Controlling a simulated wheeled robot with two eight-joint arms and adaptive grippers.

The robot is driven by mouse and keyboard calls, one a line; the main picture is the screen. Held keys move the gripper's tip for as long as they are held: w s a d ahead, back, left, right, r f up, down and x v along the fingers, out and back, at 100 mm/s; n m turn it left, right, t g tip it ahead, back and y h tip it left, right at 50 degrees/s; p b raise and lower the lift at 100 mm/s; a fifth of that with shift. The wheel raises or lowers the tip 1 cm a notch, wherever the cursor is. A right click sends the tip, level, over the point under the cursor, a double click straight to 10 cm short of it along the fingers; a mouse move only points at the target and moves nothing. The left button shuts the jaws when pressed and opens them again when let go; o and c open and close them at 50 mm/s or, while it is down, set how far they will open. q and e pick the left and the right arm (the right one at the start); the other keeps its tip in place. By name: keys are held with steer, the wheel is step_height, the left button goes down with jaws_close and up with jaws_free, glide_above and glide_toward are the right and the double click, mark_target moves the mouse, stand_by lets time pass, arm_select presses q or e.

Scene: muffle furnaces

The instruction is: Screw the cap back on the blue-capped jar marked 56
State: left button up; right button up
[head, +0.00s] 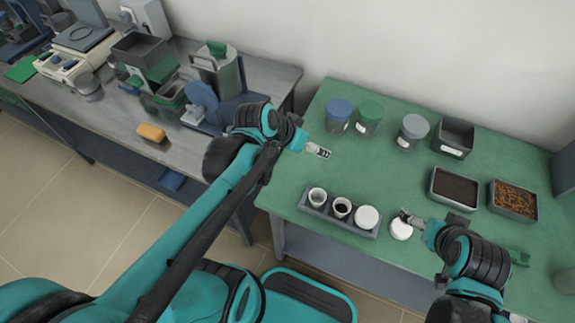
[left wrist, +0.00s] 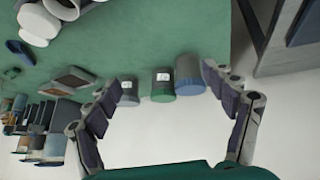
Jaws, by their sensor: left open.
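The blue-capped jar (head: 339,113) stands upright at the back left of the green bench, with a blue top showing. Its label is too small to read. It also shows in the left wrist view (left wrist: 189,76), at the right end of a row of three jars. My left gripper (head: 325,153) is in front of this jar, apart from it. In the left wrist view, my left gripper (left wrist: 170,108) has its fingers spread wide with nothing between them. My right gripper (head: 405,215) is low at the bench's front, over or beside a round white piece (head: 401,230); whether it grips it is unclear.
A green-capped jar (head: 369,117) stands close beside the blue-capped one, and a grey-capped jar (head: 411,132) further right. A grey rack (head: 335,219) holds white cups at the front. Trays (head: 454,188) are at the right. The middle of the bench is clear.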

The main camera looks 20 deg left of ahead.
arm_select(q)
steer(key=s+a+n+y, duration=0.2)
steer(key=s+y, duration=0.1)
steer(key=s, duration=0.6)
steer(key=shift+r+t, duration=0.15)
steer(key=shift+t, duration=0.15)
steer(key=shift+o, duration=0.6)
steer(key=shift+w, duration=0.1)
